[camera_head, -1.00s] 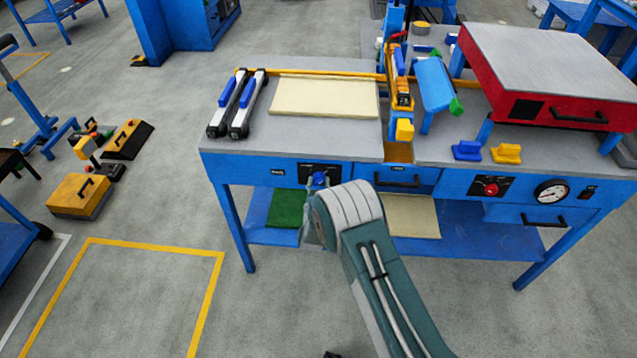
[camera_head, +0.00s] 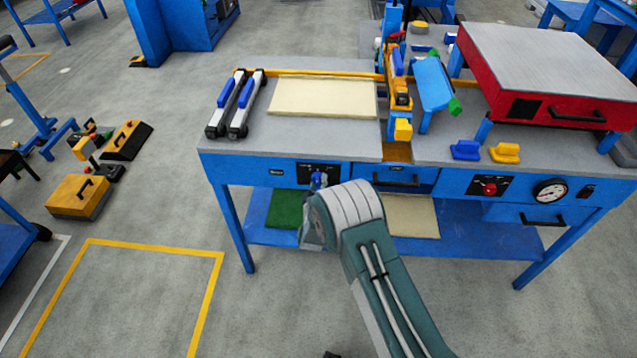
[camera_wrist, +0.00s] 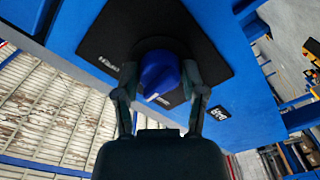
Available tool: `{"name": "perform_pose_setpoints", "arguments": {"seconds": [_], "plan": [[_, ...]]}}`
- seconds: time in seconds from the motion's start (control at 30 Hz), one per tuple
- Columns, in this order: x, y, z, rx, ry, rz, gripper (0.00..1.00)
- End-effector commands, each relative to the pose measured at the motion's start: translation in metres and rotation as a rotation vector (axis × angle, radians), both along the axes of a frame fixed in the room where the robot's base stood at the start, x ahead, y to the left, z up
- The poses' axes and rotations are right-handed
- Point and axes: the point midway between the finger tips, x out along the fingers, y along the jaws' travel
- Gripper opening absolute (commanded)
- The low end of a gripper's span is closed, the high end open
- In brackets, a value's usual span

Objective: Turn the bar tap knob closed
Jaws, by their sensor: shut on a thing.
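The blue bar tap knob (camera_wrist: 160,74) sits on a black plate (camera_wrist: 215,65) on the blue front of the bench. In the wrist view my gripper (camera_wrist: 160,88) has one finger on each side of the knob and is shut on it. The wrist view is rolled, and the knob's ridge looks tilted in it. In the head view the knob (camera_head: 318,180) shows as a small blue spot above my wrist. My arm hides the fingers there.
The bench top holds a cream panel (camera_head: 322,97), two blue-handled clamps (camera_head: 238,100) and a red press (camera_head: 560,110). A drawer handle (camera_head: 402,182) is right of the knob. A green sheet (camera_head: 285,209) lies on the shelf below.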

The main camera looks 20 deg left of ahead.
Motion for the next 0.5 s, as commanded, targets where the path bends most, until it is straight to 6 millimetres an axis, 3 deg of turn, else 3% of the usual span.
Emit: {"name": "perform_pose_setpoints", "arguments": {"seconds": [0.5], "plan": [[-0.0004, 0.0037, 0.0024, -0.455, -0.113, 0.008, 0.07]]}}
